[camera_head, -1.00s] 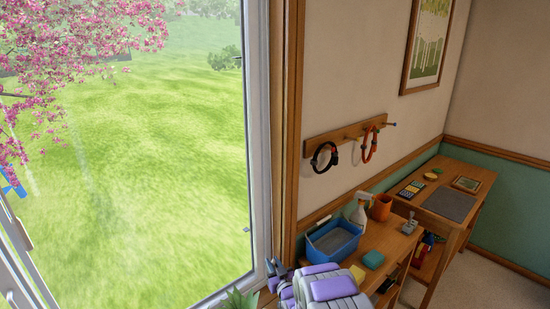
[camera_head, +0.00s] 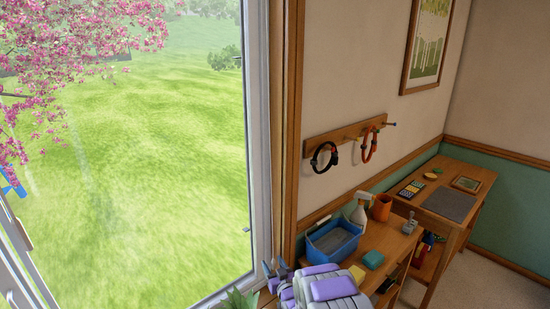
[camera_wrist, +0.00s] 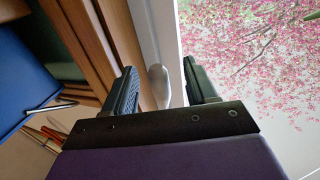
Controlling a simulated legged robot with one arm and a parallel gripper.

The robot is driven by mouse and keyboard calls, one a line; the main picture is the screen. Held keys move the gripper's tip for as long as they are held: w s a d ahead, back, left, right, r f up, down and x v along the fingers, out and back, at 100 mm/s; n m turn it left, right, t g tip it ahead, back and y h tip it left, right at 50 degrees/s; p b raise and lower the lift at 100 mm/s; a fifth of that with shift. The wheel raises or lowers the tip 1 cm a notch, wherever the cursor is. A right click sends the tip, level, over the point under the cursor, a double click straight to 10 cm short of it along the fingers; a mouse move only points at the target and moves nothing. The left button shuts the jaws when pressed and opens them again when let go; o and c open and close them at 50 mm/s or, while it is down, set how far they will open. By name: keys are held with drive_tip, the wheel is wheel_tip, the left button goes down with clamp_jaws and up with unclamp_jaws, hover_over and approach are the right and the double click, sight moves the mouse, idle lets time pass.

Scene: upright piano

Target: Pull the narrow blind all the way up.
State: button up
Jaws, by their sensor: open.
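No blind can be made out for sure in either view. My gripper (camera_head: 275,267) is at the bottom of the head view, by the lower right corner of the window frame (camera_head: 260,150). In the wrist view my gripper (camera_wrist: 160,82) is open, with its two dark fingers apart. A pale, rounded piece (camera_wrist: 158,85) shows between the fingers, against the window frame. I cannot tell whether it is a blind pull or a window handle, or whether a finger touches it.
A wooden desk (camera_head: 389,262) on the right holds a blue tray (camera_head: 318,249), a spray bottle (camera_head: 360,212) and an orange cup (camera_head: 381,207). A peg rail (camera_head: 345,137) with two hanging loops is on the wall. Leaves (camera_head: 238,300) stand just left of my arm.

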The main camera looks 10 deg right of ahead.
drive_tip(key=shift+p+v, duration=0.4)
drive_tip(key=shift+v, duration=2.05)
drive_tip(key=shift+s, duration=0.1)
